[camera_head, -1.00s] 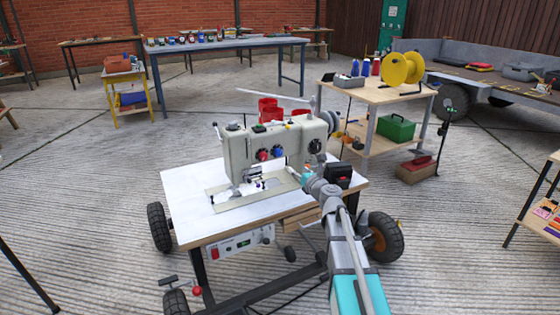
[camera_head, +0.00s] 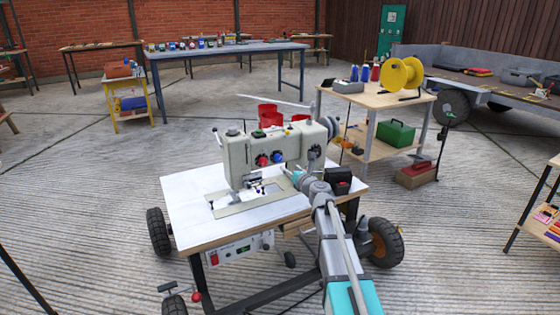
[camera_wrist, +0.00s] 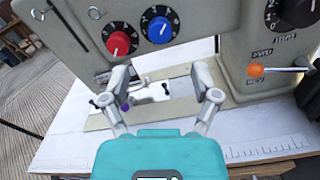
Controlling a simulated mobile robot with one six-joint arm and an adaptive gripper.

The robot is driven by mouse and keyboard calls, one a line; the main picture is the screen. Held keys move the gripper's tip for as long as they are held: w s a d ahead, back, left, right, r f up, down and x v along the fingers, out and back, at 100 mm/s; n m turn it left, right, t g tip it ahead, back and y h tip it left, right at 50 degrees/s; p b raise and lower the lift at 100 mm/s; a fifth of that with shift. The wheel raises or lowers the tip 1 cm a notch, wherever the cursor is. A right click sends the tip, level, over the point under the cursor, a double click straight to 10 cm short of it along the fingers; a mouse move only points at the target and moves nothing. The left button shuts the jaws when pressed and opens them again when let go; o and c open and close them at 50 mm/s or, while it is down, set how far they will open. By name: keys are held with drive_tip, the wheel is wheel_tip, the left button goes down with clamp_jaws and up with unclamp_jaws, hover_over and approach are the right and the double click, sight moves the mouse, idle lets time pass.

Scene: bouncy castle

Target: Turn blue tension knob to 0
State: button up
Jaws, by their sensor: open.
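A red knob (camera_wrist: 119,43) sits just left of and lower than the blue one. My gripper (camera_wrist: 160,78) is open and empty, its two fingers apart and below the blue knob in the wrist view. In the head view my gripper (camera_head: 292,176) is at the machine's right front. No contact with the knob shows.
A black dial (camera_wrist: 292,12) and an orange-tipped lever (camera_wrist: 256,71) are to the right on the machine. The white table top (camera_head: 185,205) lies below. The needle area (camera_wrist: 150,92) shows between my fingers. A shelf table (camera_head: 375,98) stands behind at right.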

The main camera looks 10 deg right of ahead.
sight(279, 158)
drive_tip(key=x, duration=0.8)
drive_tip(key=shift+w, duration=0.1)
drive_tip(key=c, duration=1)
drive_tip(key=shift+a, duration=0.1)
clamp_jaws()
